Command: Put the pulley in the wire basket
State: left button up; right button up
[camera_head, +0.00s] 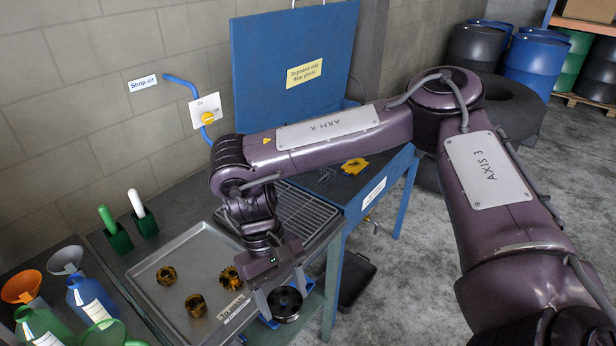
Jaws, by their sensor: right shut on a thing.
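My right gripper (282,294) points down at the front right of the bench, its two fingers on either side of a dark round pulley (286,308). It is shut on the pulley. Blue parts show beside and under the pulley; I cannot tell whether the pulley touches them. A wire grid (308,212) lies behind the gripper, on the bench beside the blue washer; it may be the wire basket, but my arm hides part of it and I cannot tell its depth. My left gripper is not in view.
Bottles and funnels (68,262) stand at the left, brushes (137,205) behind. The blue washer (375,190) has its lid (290,75) raised, with a yellow object (355,166) inside.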

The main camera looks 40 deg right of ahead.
aim_at(309, 184)
jog(key=l+u, duration=0.5)
jog(key=l, duration=1.5)
jog(key=l+u, duration=0.1)
jog(key=l, duration=0.4)
jog(key=l+u, duration=0.15)
jog(key=l, duration=0.35)
jog(key=k+l+u, duration=0.1)
jog(key=l, duration=0.4)
jog(key=k+l+u, duration=0.15)
jog(key=l, duration=0.35)
jog(key=i+l+u, duration=0.1)
jog(key=l, duration=0.2)
jog(key=i+l+u, duration=0.2)
jog(key=l, duration=0.35)
jog(key=i+l+u, duration=0.1)
jog(key=i+l, duration=0.05)
jog(key=i, duration=0.05)
